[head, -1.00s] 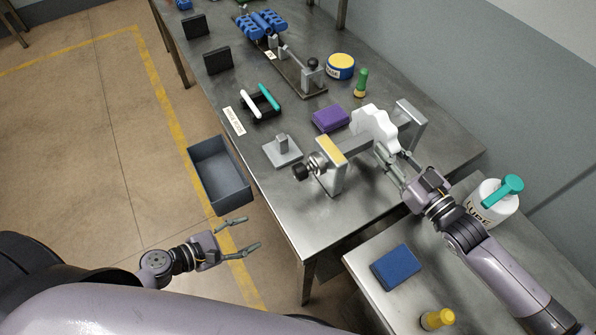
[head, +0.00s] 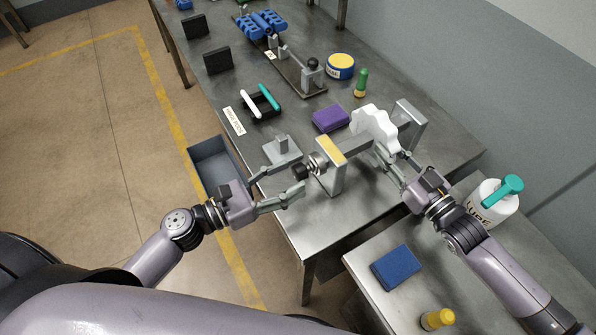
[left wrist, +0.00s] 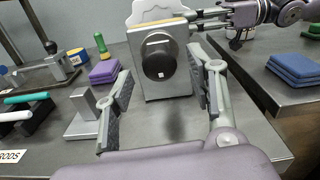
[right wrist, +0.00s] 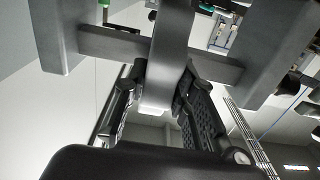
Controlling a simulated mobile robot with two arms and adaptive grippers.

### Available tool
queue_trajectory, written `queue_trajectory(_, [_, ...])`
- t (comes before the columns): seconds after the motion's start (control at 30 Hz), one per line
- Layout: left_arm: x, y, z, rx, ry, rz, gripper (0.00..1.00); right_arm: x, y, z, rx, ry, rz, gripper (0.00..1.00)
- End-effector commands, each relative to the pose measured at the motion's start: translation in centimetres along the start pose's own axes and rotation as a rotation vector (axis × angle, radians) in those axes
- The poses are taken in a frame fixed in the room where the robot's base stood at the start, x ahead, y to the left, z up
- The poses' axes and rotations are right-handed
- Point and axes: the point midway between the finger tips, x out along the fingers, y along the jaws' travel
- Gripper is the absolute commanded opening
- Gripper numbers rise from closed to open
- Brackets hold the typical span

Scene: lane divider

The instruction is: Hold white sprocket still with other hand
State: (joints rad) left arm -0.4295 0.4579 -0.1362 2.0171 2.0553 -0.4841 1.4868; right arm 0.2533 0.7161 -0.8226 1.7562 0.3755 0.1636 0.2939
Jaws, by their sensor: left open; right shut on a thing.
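The white sprocket (head: 375,126) stands upright on the grey stand (head: 331,178) near the table's right edge. It also shows in the left wrist view (left wrist: 158,11) behind the stand's near post. My right gripper (head: 388,160) is shut on the sprocket's lower edge; in the right wrist view its fingers lie on either side of a shaded grey plate (right wrist: 168,55). My left gripper (head: 284,180) is open and empty, facing the black knob (head: 300,172) on the stand's near end. In the left wrist view the knob (left wrist: 158,61) appears between the open fingers, apart from them.
A small grey block on a base (head: 283,150) stands close beside my left gripper. A purple pad (head: 331,118) lies behind it. A grey bin (head: 216,165) is beside the table's left edge. A lube bottle (head: 492,205) and blue pad (head: 396,267) are at right.

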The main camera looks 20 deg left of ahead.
Motion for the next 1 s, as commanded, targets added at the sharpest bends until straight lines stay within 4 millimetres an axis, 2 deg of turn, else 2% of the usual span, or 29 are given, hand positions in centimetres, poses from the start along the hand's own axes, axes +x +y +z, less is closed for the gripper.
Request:
queue_trajectory(0.1, [1.8, 0.0, 0.1, 0.003, -0.001, -0.001, 0.51, 0.0, 0.0, 0.0, 0.000, -0.001, 0.001, 0.00])
queue_trajectory(0.2, [2.7, 0.0, 0.0, 0.003, 0.001, 0.000, 0.51, 0.0, 0.0, 0.0, 0.000, -0.001, 0.001, 0.00])
queue_trajectory(0.57, [3.2, 0.0, -0.1, 0.001, 0.001, 0.000, 0.51, 0.0, 0.0, 0.1, 0.000, -0.001, 0.001, 0.00])
queue_trajectory(1.0, [3.2, 0.0, 0.0, 0.002, 0.001, 0.000, 0.23, 0.0, 0.0, 0.1, 0.000, -0.001, 0.001, 0.00])
